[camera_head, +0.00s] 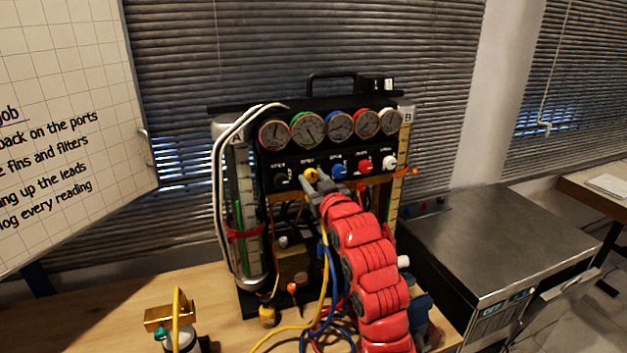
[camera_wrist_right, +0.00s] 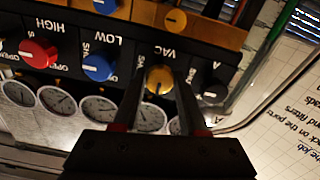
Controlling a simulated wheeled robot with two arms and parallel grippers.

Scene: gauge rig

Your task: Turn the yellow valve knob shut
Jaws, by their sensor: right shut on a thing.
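The yellow valve knob (camera_head: 311,174) sits on the black panel of the gauge rig (camera_head: 290,152), second from the left in a row of knobs under the gauges. My right gripper (camera_head: 318,182) reaches up to it from the lower right. In the right wrist view the yellow knob (camera_wrist_right: 159,80) lies between the two fingers of my right gripper (camera_wrist_right: 161,84), near the VAC label. The fingers are shut on it. The exact turn of the knob is hard to read. My left gripper does not show.
A black knob (camera_head: 283,180) is left of the yellow one; blue (camera_head: 338,171), red (camera_head: 364,166) and white (camera_head: 389,162) knobs are to its right. Coloured hoses (camera_head: 325,300) hang below. A metal-topped box (camera_head: 490,240) stands at right. A whiteboard (camera_head: 70,120) is at left.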

